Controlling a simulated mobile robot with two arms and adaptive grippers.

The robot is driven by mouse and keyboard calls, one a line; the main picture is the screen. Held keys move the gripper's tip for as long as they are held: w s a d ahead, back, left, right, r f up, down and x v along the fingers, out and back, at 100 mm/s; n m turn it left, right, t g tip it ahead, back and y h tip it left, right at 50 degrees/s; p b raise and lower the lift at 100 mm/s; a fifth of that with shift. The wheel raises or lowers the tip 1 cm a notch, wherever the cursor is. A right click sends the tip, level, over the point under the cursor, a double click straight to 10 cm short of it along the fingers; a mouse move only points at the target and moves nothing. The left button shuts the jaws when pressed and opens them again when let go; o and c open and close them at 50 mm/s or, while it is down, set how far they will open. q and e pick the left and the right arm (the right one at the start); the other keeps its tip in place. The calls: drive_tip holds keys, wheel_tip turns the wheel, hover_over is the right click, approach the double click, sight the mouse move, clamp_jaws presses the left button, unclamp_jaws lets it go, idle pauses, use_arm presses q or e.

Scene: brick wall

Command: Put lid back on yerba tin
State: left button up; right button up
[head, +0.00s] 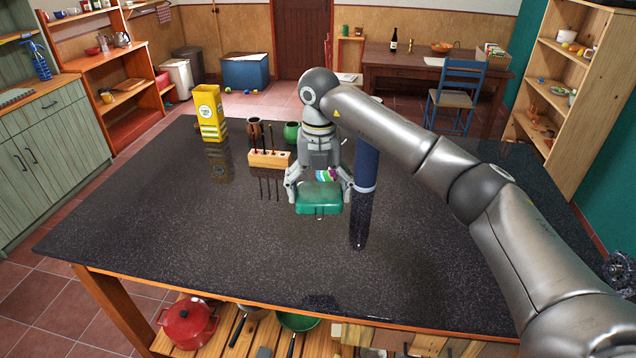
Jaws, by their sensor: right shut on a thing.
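My right gripper (319,190) reaches down over the middle of the dark counter (200,245). Its fingers are shut on the two sides of a green box-shaped piece (318,204), which looks like the tin's lid. A small tab shows on its front edge. It seems to be held above the counter, but the gap is hard to judge. A multicoloured patch (326,176) shows just behind it, partly hidden by the gripper; I cannot tell what it is. No separate open tin is clearly visible. My left gripper is out of view.
A dark blue cylinder (367,165) stands close to the right of the gripper. A wooden holder (268,159) with thin sticks, a brown cup (254,129), a green cup (291,132) and a yellow packet (210,113) stand behind and left. The counter's front and left are clear.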

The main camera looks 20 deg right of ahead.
use_arm(q)
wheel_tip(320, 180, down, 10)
drive_tip(key=b, duration=1)
use_arm(e)
drive_tip(key=s+a+f+m, duration=0.3)
drive_tip(key=s+f+m, duration=2.4)
drive_tip(key=f+m, duration=0.3)
drive_tip(key=shift+s+f+m, duration=0.3)
drive_tip(key=shift+f+m, duration=0.1)
drive_tip(key=shift+m, duration=0.5)
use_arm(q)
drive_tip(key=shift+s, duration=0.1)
